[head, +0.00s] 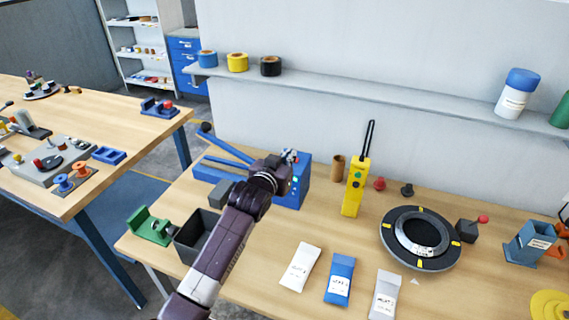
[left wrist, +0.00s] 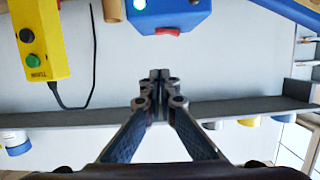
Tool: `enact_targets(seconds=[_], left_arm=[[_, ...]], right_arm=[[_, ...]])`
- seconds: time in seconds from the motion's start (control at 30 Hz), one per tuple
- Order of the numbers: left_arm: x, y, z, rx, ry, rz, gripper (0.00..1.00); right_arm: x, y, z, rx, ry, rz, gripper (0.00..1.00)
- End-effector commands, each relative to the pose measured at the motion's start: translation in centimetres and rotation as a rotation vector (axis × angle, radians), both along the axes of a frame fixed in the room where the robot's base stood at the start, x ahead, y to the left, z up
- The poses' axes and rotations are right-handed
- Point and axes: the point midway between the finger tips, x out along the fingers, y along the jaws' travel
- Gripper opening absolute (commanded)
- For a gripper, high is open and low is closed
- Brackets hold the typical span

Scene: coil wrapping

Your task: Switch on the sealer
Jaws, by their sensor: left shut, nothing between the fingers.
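The sealer (head: 305,184) is a blue machine with a long blue lever arm, standing at the back left of the workbench. In the left wrist view its blue body (left wrist: 180,14) is at the top edge, with a red rocker switch (left wrist: 167,32) and a bright greenish-white light (left wrist: 140,4). My left gripper (head: 291,156) is by the top of the sealer body and partly covers it. Its fingers (left wrist: 159,76) are shut and empty, apart from the red switch in the wrist picture. My right gripper does not show.
A yellow control box (head: 355,190) with a dark cable loop stands right of the sealer, near a brown cardboard tube (head: 337,168). A dark round turntable (head: 420,262), several packets and an open dark bin (head: 184,248) are on the bench. A shelf (head: 400,101) runs along the wall.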

Motion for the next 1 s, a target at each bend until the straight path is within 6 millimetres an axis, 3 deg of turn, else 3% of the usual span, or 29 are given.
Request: enact_targets(seconds=[0.4,1.0], left_arm=[[-4.3,1.2,1.1,-0.001,-0.002,0.0,0.0],[-5.0,1.4,1.4,-0.001,-0.002,-0.001,0.0]], right_arm=[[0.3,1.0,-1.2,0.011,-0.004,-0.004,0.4],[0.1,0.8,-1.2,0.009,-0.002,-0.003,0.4]])
